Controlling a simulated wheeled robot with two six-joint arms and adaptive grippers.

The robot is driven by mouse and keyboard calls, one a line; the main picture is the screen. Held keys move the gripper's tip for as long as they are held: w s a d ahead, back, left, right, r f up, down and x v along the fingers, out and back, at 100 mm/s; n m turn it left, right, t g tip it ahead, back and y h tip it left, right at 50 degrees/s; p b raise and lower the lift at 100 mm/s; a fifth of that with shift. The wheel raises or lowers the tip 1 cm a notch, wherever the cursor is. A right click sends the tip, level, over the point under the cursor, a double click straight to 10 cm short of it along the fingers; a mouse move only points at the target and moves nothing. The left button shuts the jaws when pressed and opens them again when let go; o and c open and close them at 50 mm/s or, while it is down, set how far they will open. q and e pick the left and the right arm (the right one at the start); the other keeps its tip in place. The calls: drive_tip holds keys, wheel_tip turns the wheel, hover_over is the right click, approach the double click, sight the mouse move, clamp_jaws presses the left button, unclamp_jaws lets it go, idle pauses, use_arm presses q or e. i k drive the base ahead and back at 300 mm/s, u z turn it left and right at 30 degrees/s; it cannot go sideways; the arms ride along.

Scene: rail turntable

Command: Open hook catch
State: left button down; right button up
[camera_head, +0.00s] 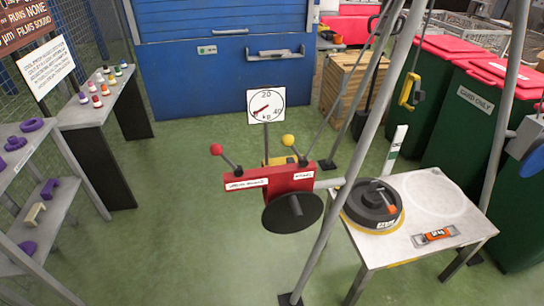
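A yellow hook (408,91) hangs at the upper right between the grey poles, in front of the green bins. It is small in the picture, and I cannot make out its catch or whether that is open or shut. Neither of my grippers shows in the head view.
A red control box (290,181) with two knobbed levers and a dial (265,105) stands mid-floor. A white table (425,194) beside it bears a dark round weight (372,203). Grey poles (352,160) cross in front. Shelves (45,205) line the left; green floor (170,240) is free between.

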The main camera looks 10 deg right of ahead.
sight(419, 95)
drive_tip(key=z, duration=1.1)
drive_tip(key=k, duration=0.4)
drive_tip(key=z, duration=0.8)
drive_tip(key=i, duration=0.7)
drive_tip(key=u, duration=0.65)
drive_tip(key=i, duration=0.5)
drive_tip(key=u, duration=0.55)
